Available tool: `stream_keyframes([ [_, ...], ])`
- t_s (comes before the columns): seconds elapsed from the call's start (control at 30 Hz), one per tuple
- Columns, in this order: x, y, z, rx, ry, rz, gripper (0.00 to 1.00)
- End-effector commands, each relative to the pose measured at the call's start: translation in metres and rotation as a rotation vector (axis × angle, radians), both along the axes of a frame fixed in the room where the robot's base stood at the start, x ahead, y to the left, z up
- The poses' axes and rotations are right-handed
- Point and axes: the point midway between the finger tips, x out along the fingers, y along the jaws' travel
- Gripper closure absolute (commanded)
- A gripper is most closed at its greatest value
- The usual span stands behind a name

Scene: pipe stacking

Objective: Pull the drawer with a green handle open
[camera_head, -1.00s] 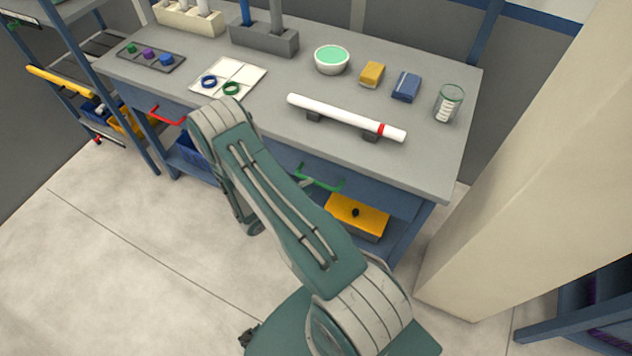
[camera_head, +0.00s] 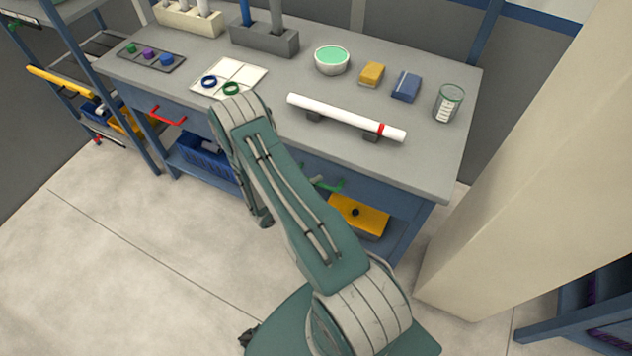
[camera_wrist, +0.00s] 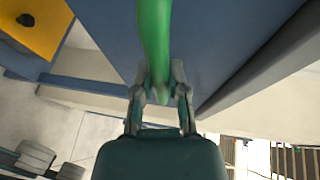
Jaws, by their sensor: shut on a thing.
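The green handle (camera_head: 328,185) is on the right drawer (camera_head: 385,196) under the workbench top. My arm covers its left part in the head view. In the wrist view the green handle (camera_wrist: 153,35) runs down from the top edge to between my fingers. My gripper (camera_wrist: 160,82) is shut on the lower end of the handle, with a finger on each side. The drawer front appears about flush under the bench top; a small gap cannot be told.
A red handle (camera_head: 168,116) is on the left drawer. A yellow box (camera_head: 358,214) sits on the shelf below the green handle. A white pipe (camera_head: 345,118) lies on supports on the bench. A beige pillar (camera_head: 530,170) stands right. The floor at left is clear.

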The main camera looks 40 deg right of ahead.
Motion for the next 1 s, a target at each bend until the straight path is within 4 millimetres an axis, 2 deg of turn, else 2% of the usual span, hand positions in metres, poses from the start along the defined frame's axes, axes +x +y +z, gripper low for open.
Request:
stream_keyframes([
  [0.17, -0.004, 0.011, -0.003, 0.006, 0.004, 0.004, 1.0],
  [0.37, -0.017, 0.043, -0.003, 0.008, 0.007, 0.008, 1.0],
  [0.8, -0.063, 0.152, -0.003, 0.007, 0.005, 0.01, 1.0],
  [1.0, -0.08, 0.193, -0.003, 0.006, 0.004, 0.006, 1.0],
])
